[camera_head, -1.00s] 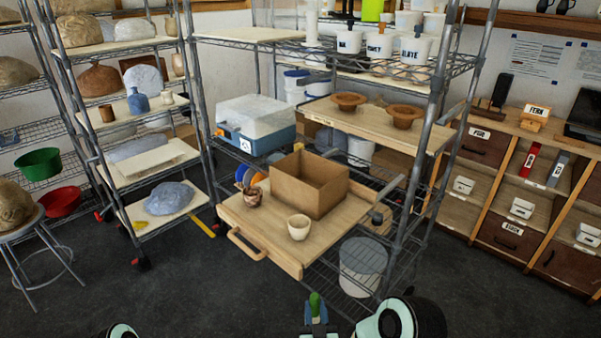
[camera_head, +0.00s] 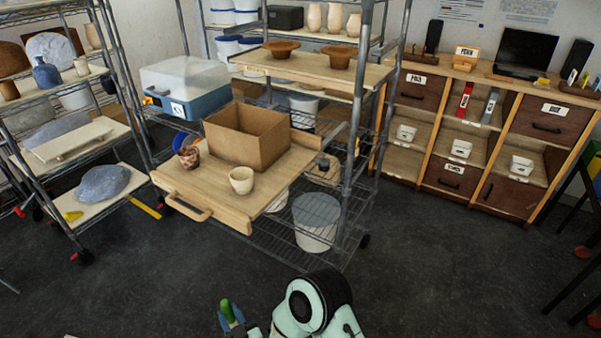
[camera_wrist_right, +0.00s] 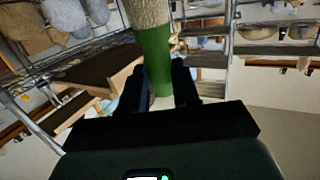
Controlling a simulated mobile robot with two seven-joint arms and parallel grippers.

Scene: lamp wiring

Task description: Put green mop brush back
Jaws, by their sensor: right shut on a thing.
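My right gripper (camera_head: 232,326) is at the bottom of the head view, in front of the shelf rack. It is shut on the green mop brush (camera_head: 226,310), whose rounded green end sticks up. In the right wrist view, the two dark fingers (camera_wrist_right: 158,88) close on the green handle (camera_wrist_right: 155,58), and the pale bristly head (camera_wrist_right: 147,12) runs out of the top edge. The brush is held in the air, apart from the shelves. My left gripper is not in view.
A pull-out wooden board (camera_head: 215,203) holds a cardboard box (camera_head: 247,138), a brown patterned cup (camera_head: 189,157) and a cream cup (camera_head: 241,180). Drawers and cubbies (camera_head: 455,176) line the right wall. Dark floor (camera_head: 440,275) is clear at front right.

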